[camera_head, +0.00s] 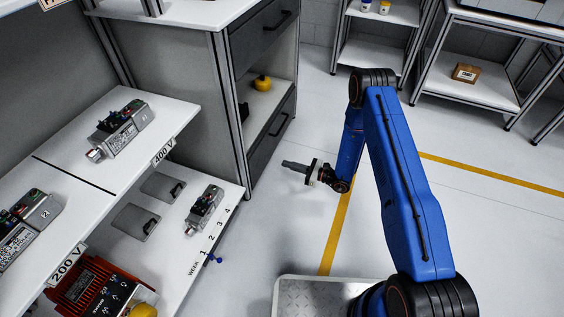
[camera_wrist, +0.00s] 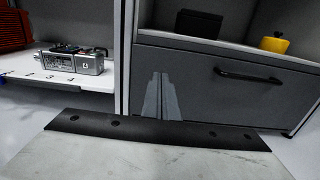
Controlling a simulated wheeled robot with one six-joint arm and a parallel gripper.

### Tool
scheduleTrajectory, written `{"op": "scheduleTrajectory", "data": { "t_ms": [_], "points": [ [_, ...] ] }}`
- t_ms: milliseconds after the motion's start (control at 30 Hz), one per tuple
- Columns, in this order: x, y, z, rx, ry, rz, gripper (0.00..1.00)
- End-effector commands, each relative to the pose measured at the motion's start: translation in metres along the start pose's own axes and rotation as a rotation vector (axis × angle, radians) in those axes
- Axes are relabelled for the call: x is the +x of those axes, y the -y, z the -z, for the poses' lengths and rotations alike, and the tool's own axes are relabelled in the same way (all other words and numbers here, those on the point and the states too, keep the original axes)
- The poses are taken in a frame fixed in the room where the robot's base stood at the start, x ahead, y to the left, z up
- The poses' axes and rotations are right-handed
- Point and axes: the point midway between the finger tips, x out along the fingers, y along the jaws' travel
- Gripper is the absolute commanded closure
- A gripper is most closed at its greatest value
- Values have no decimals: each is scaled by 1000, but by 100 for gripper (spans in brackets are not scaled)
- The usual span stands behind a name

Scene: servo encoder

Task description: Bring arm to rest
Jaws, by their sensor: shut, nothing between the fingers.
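My blue arm (camera_head: 400,185) stands at the right in the head view, bent at the elbow, with its wrist low over open floor. My gripper (camera_head: 287,164) points left toward the grey drawer cabinet and is apart from it. Its fingers are shut and empty. In the wrist view the shut fingers (camera_wrist: 161,98) show in front of a drawer face (camera_wrist: 205,80). They seem clear of the drawer, though the exact gap cannot be told.
A servo motor (camera_head: 204,209) lies on the lower shelf; another motor (camera_head: 121,128) is on the upper shelf marked 400 V. A yellow object (camera_head: 262,83) sits in the cabinet's open compartment. A cardboard box (camera_head: 466,73) is on a rack at back right. Floor around the gripper is clear.

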Motion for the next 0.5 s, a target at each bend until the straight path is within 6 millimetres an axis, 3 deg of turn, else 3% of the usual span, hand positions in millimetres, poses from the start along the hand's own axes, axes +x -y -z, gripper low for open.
{"op": "scheduleTrajectory", "data": {
  "t_ms": [300,367,500],
  "points": [
    [-4,0,-4,-3,1,-3,100],
    [-4,0,-11,-11,2,-14,100],
    [-1,-2,-47,-51,5,-68,100]
  ]
}}
